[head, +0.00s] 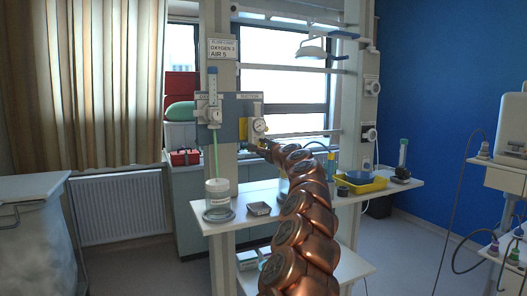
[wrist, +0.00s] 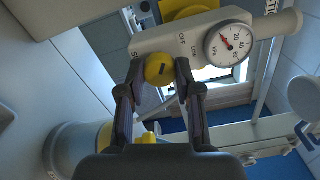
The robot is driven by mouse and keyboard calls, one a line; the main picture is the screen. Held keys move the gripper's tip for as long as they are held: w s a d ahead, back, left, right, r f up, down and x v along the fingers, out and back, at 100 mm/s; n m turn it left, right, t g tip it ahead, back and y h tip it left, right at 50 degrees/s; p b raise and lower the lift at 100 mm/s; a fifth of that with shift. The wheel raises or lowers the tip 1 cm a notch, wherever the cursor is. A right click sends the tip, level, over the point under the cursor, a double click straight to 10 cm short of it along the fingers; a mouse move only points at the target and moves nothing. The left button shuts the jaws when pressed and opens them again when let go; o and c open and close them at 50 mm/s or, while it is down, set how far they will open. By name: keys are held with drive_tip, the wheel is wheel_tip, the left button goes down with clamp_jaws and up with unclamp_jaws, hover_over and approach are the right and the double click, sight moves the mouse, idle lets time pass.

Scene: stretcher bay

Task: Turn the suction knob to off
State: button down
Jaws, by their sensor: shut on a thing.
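The suction knob (wrist: 159,69) is a round yellow knob with a dark mark. It is on a pale regulator body with a dial gauge (wrist: 228,43) to its right in the wrist view. Small printed words stand beside the knob; one looks like OFF. My gripper (wrist: 160,82) has a dark finger on each side of the knob and is shut on it. In the head view the gauge (head: 259,126) shows on the wall panel, and my gripper (head: 264,144) is just below it. The knob is hidden there by my gripper.
A shelf (head: 300,190) below holds a small metal dish (head: 258,209) and a yellow tray (head: 362,186). A bed stands at far left.

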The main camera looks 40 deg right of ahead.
idle(0.3)
drive_tip(key=c, duration=0.8)
unclamp_jaws()
drive_tip(key=shift+s, duration=0.15)
